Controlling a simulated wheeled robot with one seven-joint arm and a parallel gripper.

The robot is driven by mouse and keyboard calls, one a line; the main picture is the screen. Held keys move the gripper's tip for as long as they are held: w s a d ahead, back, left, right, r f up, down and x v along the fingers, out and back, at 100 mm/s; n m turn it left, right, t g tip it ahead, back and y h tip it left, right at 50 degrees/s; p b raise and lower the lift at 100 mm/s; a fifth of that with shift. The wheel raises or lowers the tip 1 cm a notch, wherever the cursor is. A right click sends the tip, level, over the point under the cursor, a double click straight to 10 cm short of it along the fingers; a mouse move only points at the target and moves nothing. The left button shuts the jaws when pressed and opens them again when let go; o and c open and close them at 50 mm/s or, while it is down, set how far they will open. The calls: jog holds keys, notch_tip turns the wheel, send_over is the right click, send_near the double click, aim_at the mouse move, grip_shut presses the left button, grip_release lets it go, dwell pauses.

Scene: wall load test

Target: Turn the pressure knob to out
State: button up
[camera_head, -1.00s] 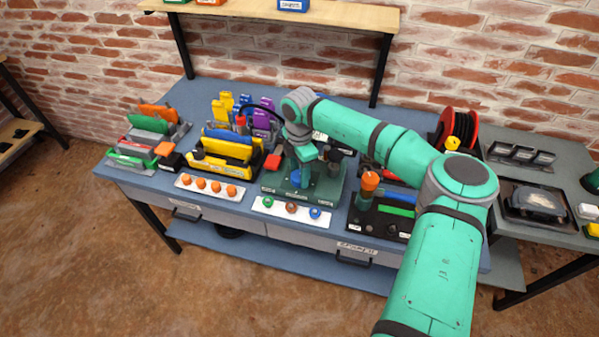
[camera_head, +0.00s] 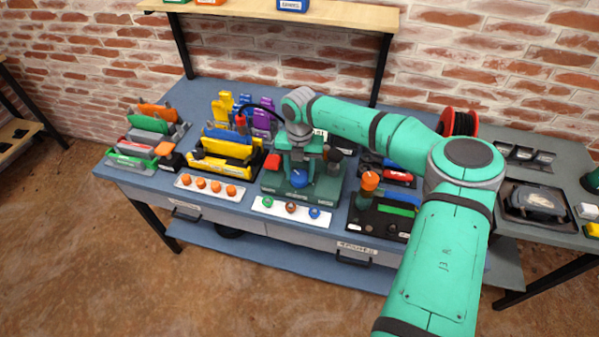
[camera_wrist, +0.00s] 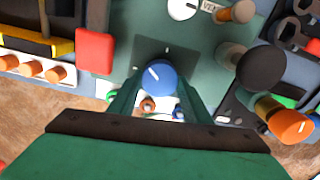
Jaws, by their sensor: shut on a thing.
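A blue round knob (camera_head: 300,177) stands on the green panel (camera_head: 272,182) in the middle of the bench. It also shows in the wrist view (camera_wrist: 157,75), with a short white mark towards its upper left. My gripper (camera_head: 299,168) points down at this knob, and in the wrist view its two green fingers (camera_wrist: 158,86) are shut on the knob from both sides. No label beside this knob is readable, so I cannot tell what the mark points at.
A black knob (camera_wrist: 261,67) and an orange knob (camera_wrist: 290,123) stand to the right in the wrist view. A red block (camera_wrist: 95,50) is at the left. A white strip with several coloured buttons (camera_head: 268,209) lies in front of the panel. Yellow holders (camera_head: 222,151) stand left.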

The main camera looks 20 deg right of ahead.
aim_at(299, 175)
jog(key=n, duration=0.6)
jog(key=shift+w+d+r, duration=0.15)
jog(key=shift+d, duration=0.05)
jog(key=n, duration=0.6)
jog(key=shift+n, duration=0.4)
jog(key=n, duration=0.3)
jog(key=shift+n, duration=0.3)
jog(key=n, duration=0.2)
jog(key=shift+a+n, duration=0.15)
jog(key=shift+n, duration=0.25)
jog(key=n, duration=0.6)
jog(key=shift+n, duration=0.3)
jog(key=o, duration=1.1)
jog(key=shift+c, duration=0.2)
notch_tip(299, 175, up, 11)
jog(key=shift+f, duration=0.2)
